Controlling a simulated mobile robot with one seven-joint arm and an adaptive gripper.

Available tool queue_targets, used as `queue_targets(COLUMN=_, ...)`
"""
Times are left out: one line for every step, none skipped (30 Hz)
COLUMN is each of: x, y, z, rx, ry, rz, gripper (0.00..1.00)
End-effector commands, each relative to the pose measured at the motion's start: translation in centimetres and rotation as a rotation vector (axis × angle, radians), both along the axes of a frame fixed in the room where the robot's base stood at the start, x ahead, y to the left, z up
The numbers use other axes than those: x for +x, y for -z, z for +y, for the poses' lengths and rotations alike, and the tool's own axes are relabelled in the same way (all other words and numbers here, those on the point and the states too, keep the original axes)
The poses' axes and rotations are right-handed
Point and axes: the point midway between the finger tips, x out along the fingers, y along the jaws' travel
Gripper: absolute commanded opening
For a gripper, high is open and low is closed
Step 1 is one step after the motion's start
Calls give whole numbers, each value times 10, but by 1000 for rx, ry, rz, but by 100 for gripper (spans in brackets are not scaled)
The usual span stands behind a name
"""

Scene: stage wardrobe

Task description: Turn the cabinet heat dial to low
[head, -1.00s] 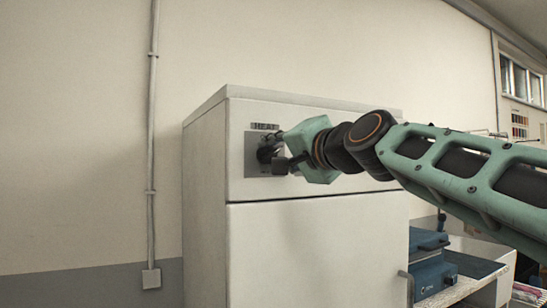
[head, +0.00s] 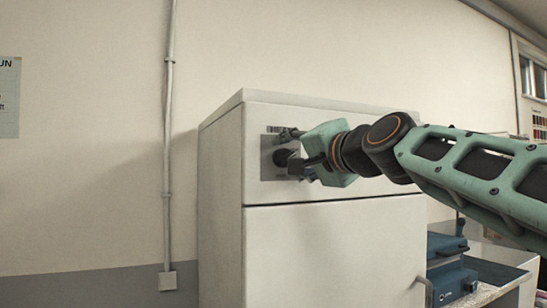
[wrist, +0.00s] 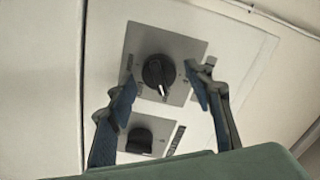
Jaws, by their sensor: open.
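The heat dial (head: 281,157) is a round black knob on a grey plate, on the upper front of the white cabinet (head: 330,245). In the wrist view the dial (wrist: 158,73) has a pale pointer mark toward the picture's bottom. My gripper (head: 293,150) is open in front of it. In the wrist view one blue-padded finger of my gripper (wrist: 161,88) shows on each side of the dial; contact with the knob cannot be told. The setting marks around the dial are too small to read, and the right finger covers part of the plate.
A second black knob (wrist: 140,138) on its own plate sits close beside the dial; my gripper hides it in the head view. A conduit (head: 168,150) runs up the wall at left. Blue cases (head: 450,275) stand on a bench at lower right.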

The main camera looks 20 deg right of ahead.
Motion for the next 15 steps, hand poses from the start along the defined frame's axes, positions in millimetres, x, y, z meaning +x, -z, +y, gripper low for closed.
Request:
queue_targets(x=0, y=0, z=0, rx=0, ry=0, rz=0, gripper=47)
queue_targets(x=0, y=0, z=0, rx=0, ry=0, rz=0, gripper=47)
queue_targets(x=0, y=0, z=0, rx=0, ry=1, rz=0, gripper=47)
queue_targets(x=-1, y=0, z=-1, rx=0, ry=1, rz=0, gripper=47)
queue_targets(x=-2, y=0, z=-1, rx=0, ry=1, rz=0, gripper=47)
queue_targets(x=-5, y=0, z=-2, rx=1, ry=2, rz=-1, gripper=47)
queue_targets(x=-8, y=-1, z=-2, rx=1, ry=3, rz=-1, gripper=47)
queue_targets(x=-11, y=-1, z=-3, rx=1, ry=3, rz=-1, gripper=47)
queue_targets(x=-15, y=0, z=-2, rx=1, ry=3, rz=-1, gripper=47)
queue_targets(x=-20, y=0, z=-3, rx=1, ry=3, rz=-1, gripper=47)
queue_targets(x=-25, y=-1, z=-3, rx=1, ry=3, rz=-2, gripper=47)
queue_targets(x=-32, y=-1, z=-3, rx=0, ry=3, rz=-2, gripper=47)
queue_targets(x=-38, y=-1, z=-4, rx=1, ry=5, rz=-3, gripper=47)
queue_targets(x=-45, y=-1, z=-4, rx=2, ry=5, rz=-4, gripper=47)
queue_targets(x=-54, y=-1, z=-4, rx=2, ry=4, rz=-3, gripper=47)
